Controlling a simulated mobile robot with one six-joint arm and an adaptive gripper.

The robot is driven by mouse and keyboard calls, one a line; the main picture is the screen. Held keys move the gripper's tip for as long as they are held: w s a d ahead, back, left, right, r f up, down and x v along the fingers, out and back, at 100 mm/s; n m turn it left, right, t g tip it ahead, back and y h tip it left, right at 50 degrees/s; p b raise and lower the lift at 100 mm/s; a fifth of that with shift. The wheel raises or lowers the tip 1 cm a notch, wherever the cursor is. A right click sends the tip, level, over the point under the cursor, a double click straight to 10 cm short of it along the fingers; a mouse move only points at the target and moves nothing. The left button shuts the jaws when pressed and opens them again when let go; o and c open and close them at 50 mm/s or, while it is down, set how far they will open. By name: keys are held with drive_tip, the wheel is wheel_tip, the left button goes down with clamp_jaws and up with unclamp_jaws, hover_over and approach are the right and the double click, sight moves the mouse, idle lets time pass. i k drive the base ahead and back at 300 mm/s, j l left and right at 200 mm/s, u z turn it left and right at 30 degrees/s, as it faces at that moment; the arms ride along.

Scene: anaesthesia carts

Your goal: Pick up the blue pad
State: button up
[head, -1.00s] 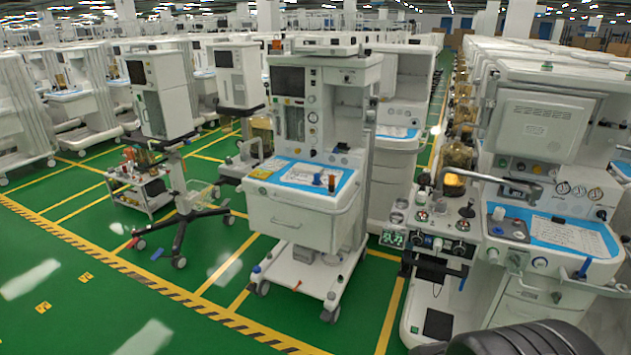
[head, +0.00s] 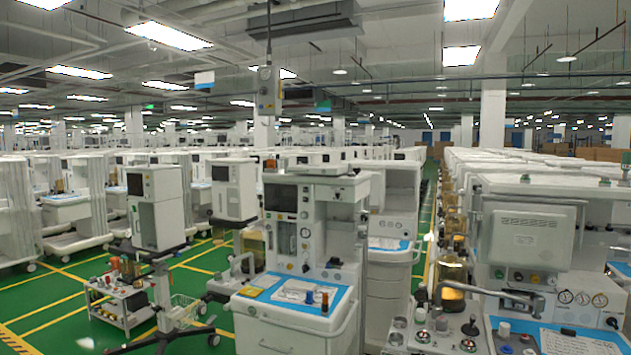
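A blue pad (head: 342,297) lies flat on the worktop of the central anaesthesia cart (head: 290,328). A white sheet (head: 298,291) covers its middle, and two small bottles (head: 317,299), one dark and one orange-brown, stand near its right side. Another blue pad (head: 500,323) lies on the right cart's worktop, partly under white paper and cut off by the bottom edge. The frames do not show which pad the task means. My gripper is not in view.
A wheeled monitor stand (head: 155,210) and a low trolley (head: 122,300) with bottles stand at the left. A bent grey arm (head: 490,292) projects from the right cart. Green floor shows at lower left; carts crowd the background.

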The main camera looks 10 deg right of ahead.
sight(310, 300)
drive_tip(key=i+j+z, duration=0.35)
drive_tip(key=i+j, duration=0.2)
drive_tip(key=i, duration=0.5)
drive_tip(key=i+j+z, duration=0.3)
drive_tip(key=i+j, duration=0.55)
drive_tip(key=i+j+z, duration=0.35)
drive_tip(key=i+j, duration=0.6)
drive_tip(key=j, duration=0.1)
